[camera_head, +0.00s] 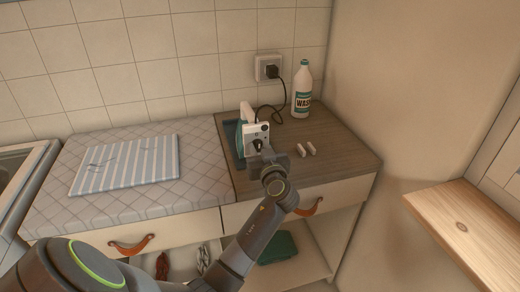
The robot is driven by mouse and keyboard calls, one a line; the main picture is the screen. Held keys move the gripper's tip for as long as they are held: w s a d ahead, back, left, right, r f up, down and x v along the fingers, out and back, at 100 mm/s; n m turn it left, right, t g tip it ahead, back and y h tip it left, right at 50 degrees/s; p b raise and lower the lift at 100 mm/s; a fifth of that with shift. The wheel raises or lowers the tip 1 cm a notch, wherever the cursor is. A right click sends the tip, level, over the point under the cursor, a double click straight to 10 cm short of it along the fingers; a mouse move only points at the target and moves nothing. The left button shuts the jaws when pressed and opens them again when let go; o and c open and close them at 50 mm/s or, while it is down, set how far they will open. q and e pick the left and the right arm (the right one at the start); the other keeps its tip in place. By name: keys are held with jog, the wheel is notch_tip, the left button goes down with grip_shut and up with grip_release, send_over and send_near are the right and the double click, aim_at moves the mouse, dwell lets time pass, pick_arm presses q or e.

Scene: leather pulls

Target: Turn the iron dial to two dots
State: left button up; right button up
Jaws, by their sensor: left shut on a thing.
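The iron (243,118) stands upright on the dark wooden counter, with a teal and white body and a pale face turned toward me. My left gripper (258,145) reaches up from below to this face and is shut at it, on what appears to be the iron's dial. The fingers and wrist cover the dial, so its dots and its setting cannot be read. My right gripper is not in view.
A black cord runs from the iron to a wall socket (268,68). A white wash bottle (302,90) stands behind. A folded striped cloth (125,165) lies on the padded ironing surface (100,210) at left. Drawers with leather pulls (131,246) are below.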

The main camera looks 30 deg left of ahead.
pick_arm(q)
jog(key=m, duration=0.5)
jog(key=shift+m+p, duration=0.3)
jog(key=shift+p, duration=0.1)
jog(key=m+p, duration=0.2)
jog(key=m, duration=0.3)
jog(key=shift+w, duration=0.1)
jog(key=m+p, duration=0.3)
jog(key=m, duration=0.4)
jog(key=shift+d, duration=0.1)
jog(key=m+p, duration=0.2)
jog(key=m, duration=0.1)
jog(key=shift+f+m, duration=0.1)
jog(key=shift+m, duration=0.3)
jog(key=shift+f+m+p, duration=0.1)
jog(key=shift+m+p, duration=0.4)
jog(key=shift+m, duration=0.7)
